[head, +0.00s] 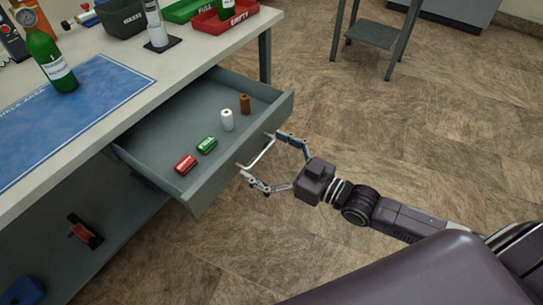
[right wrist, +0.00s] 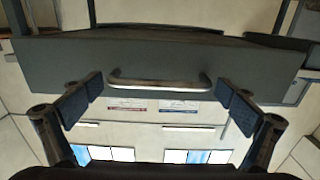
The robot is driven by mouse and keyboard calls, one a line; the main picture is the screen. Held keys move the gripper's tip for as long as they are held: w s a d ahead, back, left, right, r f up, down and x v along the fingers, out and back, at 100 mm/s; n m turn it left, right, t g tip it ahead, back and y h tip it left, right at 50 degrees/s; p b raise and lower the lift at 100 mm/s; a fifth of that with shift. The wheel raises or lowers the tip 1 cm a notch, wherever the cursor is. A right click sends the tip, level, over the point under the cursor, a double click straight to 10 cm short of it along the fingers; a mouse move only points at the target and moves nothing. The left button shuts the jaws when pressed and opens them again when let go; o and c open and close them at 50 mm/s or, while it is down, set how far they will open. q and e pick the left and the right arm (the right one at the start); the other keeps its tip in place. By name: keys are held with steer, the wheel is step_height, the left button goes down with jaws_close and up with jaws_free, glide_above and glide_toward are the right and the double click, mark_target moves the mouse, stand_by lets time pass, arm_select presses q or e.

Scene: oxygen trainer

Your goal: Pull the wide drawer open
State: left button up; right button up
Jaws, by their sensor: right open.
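The wide drawer (head: 165,150) sticks out from under the workbench, pulled well open. Its grey front (right wrist: 160,55) and silver bar handle (right wrist: 160,82) show in the right wrist view. Inside it lie a red block (head: 185,164), a green block (head: 206,145), a white spool (head: 227,119) and a brown spool (head: 245,103). My right gripper (head: 260,161) is open at the drawer front, its fingers spread to either side of the handle. In the right wrist view the fingers (right wrist: 160,100) stand apart from the handle ends. My left gripper is in neither view.
The workbench top (head: 190,58) holds a blue mat (head: 95,93), a green bottle (head: 50,57), a dark waste bin (head: 121,17) and a red tray (head: 222,19). A lower shelf (head: 125,215) lies under the drawer. The floor (head: 400,120) to the right is clear up to a small grey stand (head: 372,34).

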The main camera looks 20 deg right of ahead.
steer(key=v, duration=1.1)
steer(key=shift+s+d, duration=0.2)
steer(key=shift+s, duration=0.15)
